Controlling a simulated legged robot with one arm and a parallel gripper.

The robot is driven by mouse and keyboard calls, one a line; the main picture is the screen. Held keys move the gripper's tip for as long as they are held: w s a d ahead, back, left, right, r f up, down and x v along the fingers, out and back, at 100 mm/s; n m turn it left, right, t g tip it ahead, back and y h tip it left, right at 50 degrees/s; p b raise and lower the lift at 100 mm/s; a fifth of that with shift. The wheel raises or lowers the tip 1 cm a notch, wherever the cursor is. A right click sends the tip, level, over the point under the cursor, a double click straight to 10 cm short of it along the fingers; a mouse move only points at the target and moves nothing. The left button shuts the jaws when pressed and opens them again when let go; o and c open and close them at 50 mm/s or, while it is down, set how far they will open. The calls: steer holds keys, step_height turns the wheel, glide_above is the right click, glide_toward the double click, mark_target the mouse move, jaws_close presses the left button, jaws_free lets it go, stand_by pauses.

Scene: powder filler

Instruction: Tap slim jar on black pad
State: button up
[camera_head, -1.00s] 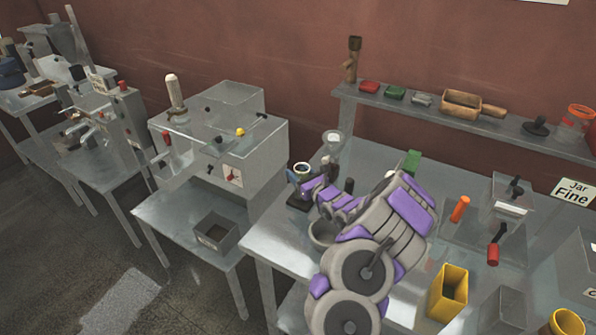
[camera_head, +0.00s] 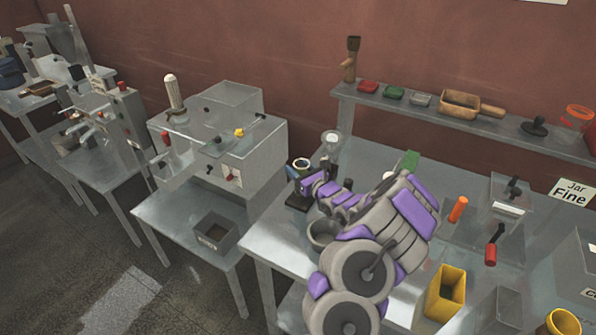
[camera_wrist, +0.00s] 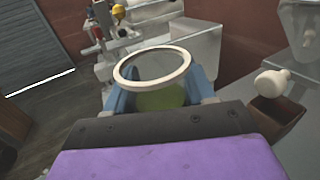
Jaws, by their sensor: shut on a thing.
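The slim jar (camera_wrist: 160,95) is clear with a pale rim and green contents low inside, seen from above in the wrist view. It stands roughly upright between the blue fingers of my gripper (camera_wrist: 158,98), which is shut on it. In the head view the jar's rim (camera_head: 301,163) shows above my gripper (camera_head: 302,178), at the table's left side. The black pad (camera_head: 297,204) lies just below the jar and is partly hidden by my gripper. I cannot tell how wide the gap between jar and pad is.
A grey bowl (camera_head: 322,233) sits close in front, partly behind my arm. A clear-topped funnel stand (camera_head: 332,141) is just behind the jar. A yellow bin (camera_head: 446,294) and a red-handled tool (camera_head: 493,246) are to the right. A grey machine (camera_head: 232,150) stands left on another table.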

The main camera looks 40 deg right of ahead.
stand_by(0.4)
steer(key=shift+f+b, duration=0.4)
steer(key=shift+f, duration=0.95)
steer(key=shift+r, duration=0.1)
steer(key=shift+r+p, duration=0.55)
steer(key=shift+r, duration=0.7)
steer(key=shift+f+b, duration=0.5)
steer(key=shift+f, duration=0.85)
steer(key=shift+r, duration=0.1)
steer(key=shift+r+p, duration=0.5)
steer(key=shift+r, duration=0.8)
steer(key=shift+f, duration=0.1)
